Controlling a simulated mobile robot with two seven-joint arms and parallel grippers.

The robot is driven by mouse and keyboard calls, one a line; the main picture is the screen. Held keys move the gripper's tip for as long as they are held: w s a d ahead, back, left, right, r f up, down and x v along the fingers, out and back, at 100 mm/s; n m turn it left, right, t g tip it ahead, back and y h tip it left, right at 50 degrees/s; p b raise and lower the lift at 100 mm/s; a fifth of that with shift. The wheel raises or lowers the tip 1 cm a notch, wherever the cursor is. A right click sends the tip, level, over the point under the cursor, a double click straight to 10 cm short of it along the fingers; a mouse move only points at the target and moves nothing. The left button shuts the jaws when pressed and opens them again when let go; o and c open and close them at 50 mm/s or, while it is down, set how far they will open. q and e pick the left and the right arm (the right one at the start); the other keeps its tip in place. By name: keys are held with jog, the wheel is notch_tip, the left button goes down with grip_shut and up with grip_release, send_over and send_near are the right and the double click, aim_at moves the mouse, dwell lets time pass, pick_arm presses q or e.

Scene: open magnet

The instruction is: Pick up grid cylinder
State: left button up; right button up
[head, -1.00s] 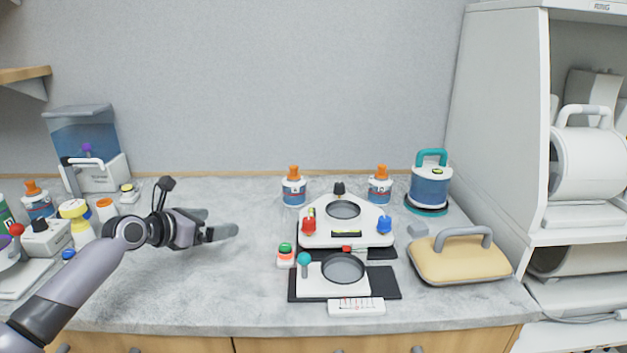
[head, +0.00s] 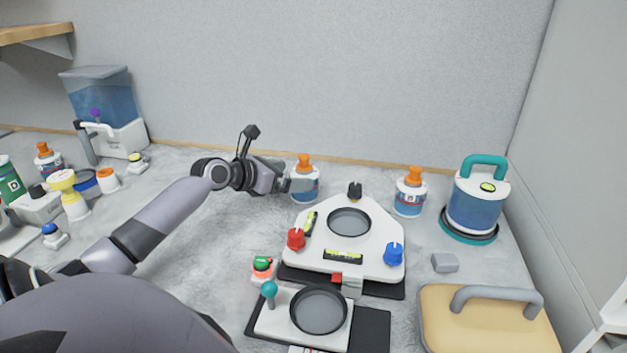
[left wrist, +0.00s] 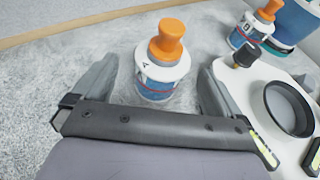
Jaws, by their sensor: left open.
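A small white-and-blue bottle with an orange top (head: 306,168) stands upright at the back of the counter; nothing in view is marked as the grid cylinder. My left gripper (head: 298,184) reaches in from the left at this bottle, partly covering its left side. In the left wrist view, the bottle's orange top (left wrist: 168,40) and body (left wrist: 160,88) show between the two open, apart fingers of my gripper (left wrist: 157,66). The bottle is not gripped. A second, similar bottle (head: 409,192) stands farther right. My right gripper is not in view.
A white levelling plate (head: 318,225) with coloured knobs and a round dish stands right of my gripper. A teal-handled blue container (head: 474,210) and a yellow handled block (head: 480,325) stand at the right. A water tank (head: 100,100) and several small bottles are left.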

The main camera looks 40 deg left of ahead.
aim_at(310, 174)
pick_arm(q)
jog(key=shift+x, duration=3.4)
jog(key=shift+d+r, duration=0.15)
jog(key=shift+d, duration=0.05)
jog(key=c, duration=1.2)
